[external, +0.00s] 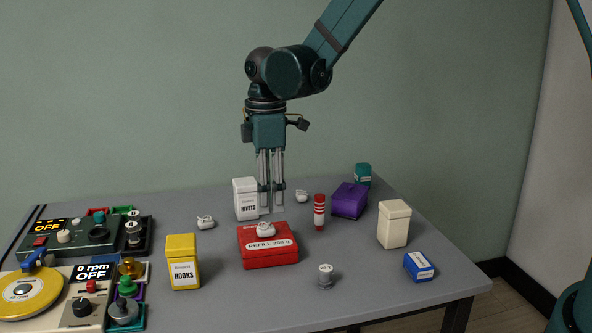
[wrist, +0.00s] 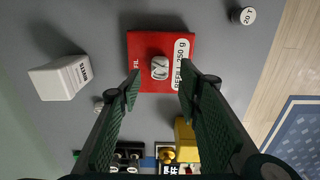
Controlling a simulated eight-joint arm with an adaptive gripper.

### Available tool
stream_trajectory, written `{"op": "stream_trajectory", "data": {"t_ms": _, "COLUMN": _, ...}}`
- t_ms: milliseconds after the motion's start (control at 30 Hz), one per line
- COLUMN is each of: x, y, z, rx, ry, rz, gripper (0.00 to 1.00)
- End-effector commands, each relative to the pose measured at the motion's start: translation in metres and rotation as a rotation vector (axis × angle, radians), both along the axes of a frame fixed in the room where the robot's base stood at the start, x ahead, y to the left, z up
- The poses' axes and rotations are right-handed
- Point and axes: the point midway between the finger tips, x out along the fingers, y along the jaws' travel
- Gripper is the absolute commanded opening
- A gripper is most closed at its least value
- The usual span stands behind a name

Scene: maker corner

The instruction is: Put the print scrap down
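A small whitish print scrap (external: 265,229) rests on top of the red box (external: 268,252) labelled REFILL 250 g. The scrap (wrist: 160,68) also shows in the wrist view, on the red lid (wrist: 148,45), in line with the gap between my fingers. My gripper (external: 271,187) points down above the red box, apart from the scrap. Its fingers (wrist: 160,88) are spread, with nothing held between them. Similar whitish pieces lie on the table at left (external: 205,222) and at the back (external: 302,196).
Around the red box stand a white RIVETS box (external: 244,186), a yellow HOOKS box (external: 183,265), a striped red tube (external: 319,212), a purple box (external: 349,201), a cream box (external: 394,225) and a small weight (external: 325,276). Control panels fill the left.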

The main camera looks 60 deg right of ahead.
Motion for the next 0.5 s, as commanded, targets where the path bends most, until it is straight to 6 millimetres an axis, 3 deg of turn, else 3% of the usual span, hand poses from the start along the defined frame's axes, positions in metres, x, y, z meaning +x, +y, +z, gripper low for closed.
{"op": "stream_trajectory", "data": {"t_ms": 233, "x": 0.0, "y": 0.0, "z": 0.034, "rx": 0.0, "ry": 0.0, "rz": 0.0, "gripper": 0.35}}
{"op": "stream_trajectory", "data": {"t_ms": 500, "x": 0.0, "y": 0.0, "z": 0.049, "rx": 0.0, "ry": 0.0, "rz": 0.0, "gripper": 0.35}}
